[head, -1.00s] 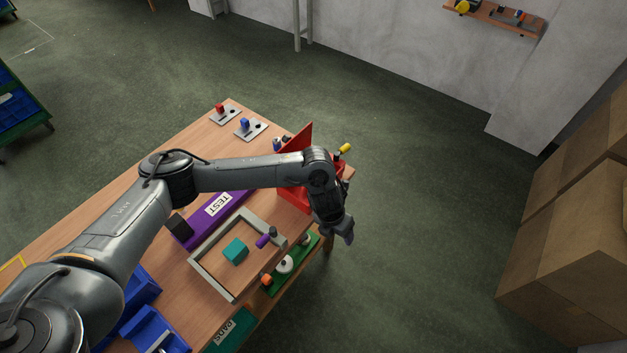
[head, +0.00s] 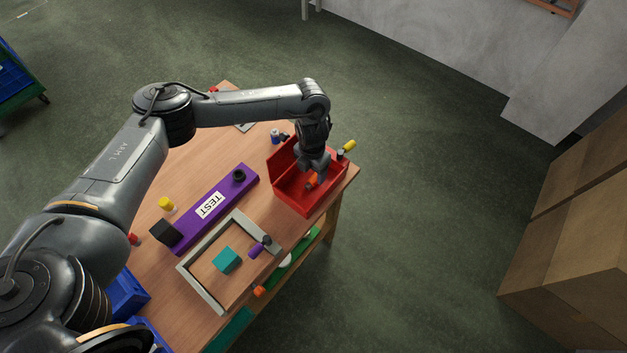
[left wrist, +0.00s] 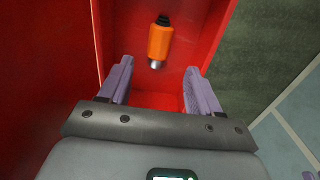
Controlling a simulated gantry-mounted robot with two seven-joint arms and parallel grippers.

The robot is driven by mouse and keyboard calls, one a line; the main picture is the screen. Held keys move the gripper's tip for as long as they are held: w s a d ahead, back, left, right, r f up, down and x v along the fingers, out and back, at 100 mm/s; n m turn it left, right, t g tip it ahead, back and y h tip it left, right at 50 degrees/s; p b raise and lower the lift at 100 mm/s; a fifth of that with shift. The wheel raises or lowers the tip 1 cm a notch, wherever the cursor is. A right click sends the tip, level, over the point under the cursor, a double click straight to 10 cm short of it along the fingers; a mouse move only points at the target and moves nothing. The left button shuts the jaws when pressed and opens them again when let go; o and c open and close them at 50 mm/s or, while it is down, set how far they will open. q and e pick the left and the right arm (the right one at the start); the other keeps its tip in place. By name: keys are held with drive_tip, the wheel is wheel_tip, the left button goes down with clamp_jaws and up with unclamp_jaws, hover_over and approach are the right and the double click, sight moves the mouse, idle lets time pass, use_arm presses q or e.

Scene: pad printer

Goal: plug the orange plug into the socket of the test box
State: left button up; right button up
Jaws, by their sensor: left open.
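The orange plug (head: 312,181) lies in the red box (head: 293,201) near the right end of the table. In the left wrist view the orange plug (left wrist: 160,41) has a dark end and a metal tip, and lies on the red floor of the box. My left gripper (head: 312,172) is over the box, pointing down; its open fingers (left wrist: 158,85) are empty, with the plug ahead of and between them. The purple test box (head: 222,192), labelled TEST, lies on the table with a round black socket (head: 239,175) at its far end. My right gripper is not in view.
The red box has a raised lid (head: 283,154). A grey frame (head: 203,293) surrounds a teal cube (head: 226,260), with a purple plug (head: 257,250) at its edge. A yellow plug (head: 347,148) stands out beyond the red box. Blue bins (head: 128,295) sit at the near left.

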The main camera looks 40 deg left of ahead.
sight(313, 179)
use_arm(q)
drive_tip(key=shift+w+a+f, duration=0.1)
drive_tip(key=shift+f, duration=0.3)
drive_tip(key=shift+w+f+b, duration=0.15)
drive_tip(key=shift+f+b, duration=0.2)
drive_tip(key=shift+f, duration=2.05)
clamp_jaws()
drive_tip(key=c, duration=1.1)
unclamp_jaws()
drive_tip(key=shift+c, duration=0.2)
